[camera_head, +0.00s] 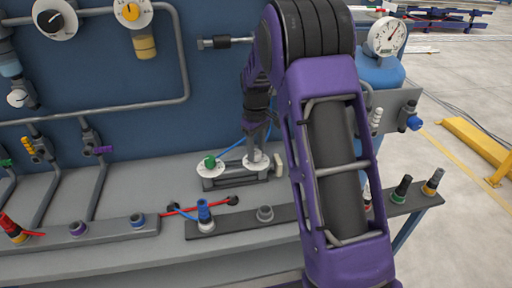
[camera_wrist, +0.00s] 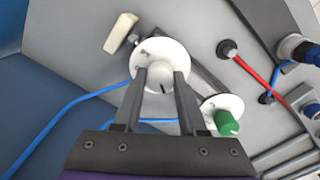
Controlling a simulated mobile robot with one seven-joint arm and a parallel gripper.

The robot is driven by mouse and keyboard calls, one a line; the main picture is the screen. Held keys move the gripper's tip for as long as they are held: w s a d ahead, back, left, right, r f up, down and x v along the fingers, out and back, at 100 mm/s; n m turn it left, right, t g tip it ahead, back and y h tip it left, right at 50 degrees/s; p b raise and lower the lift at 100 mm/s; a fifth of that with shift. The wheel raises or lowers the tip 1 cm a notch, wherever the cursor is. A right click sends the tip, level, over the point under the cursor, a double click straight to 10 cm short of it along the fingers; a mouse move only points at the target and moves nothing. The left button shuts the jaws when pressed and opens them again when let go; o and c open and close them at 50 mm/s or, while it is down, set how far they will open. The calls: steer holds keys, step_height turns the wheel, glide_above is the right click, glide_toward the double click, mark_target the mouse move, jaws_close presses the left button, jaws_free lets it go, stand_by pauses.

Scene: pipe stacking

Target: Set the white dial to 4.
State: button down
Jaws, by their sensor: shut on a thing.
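The white dial (camera_wrist: 160,53) is a round white plate with a white knob (camera_wrist: 158,78) at its centre, near the middle of the wrist view. My gripper (camera_wrist: 160,74) is shut on this knob, one dark finger on each side. A small dark mark shows on the knob, but the scale numbers are too small to read. In the head view the white dial (camera_head: 263,167) sits on a low grey bracket on the bench, with my gripper (camera_head: 253,153) coming down on it from above. My fingers partly hide the knob there.
A second dial with a green knob (camera_wrist: 227,123) sits close beside, on the same bracket. A cream-coloured handle (camera_wrist: 121,33) stands on the other side. Blue hose (camera_wrist: 66,107) and red hose (camera_wrist: 254,73) run nearby. A blue panel with grey pipes (camera_head: 130,118) rises behind the bench.

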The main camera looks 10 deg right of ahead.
steer(key=m+p, duration=0.1)
steer(key=m, duration=0.4)
steer(key=shift+r+m, duration=0.1)
steer(key=shift+m, duration=0.2)
steer(key=m+p, duration=0.1)
steer(key=m, duration=0.4)
steer(key=shift+p, duration=0.4)
steer(key=m+p, duration=0.1)
steer(key=m, duration=0.4)
steer(key=shift+m, duration=0.4)
steer(key=m+p, duration=0.1)
steer(key=m, duration=0.3)
steer(key=shift+m, duration=0.4)
steer(key=shift+c, duration=2.3)
jaws_free()
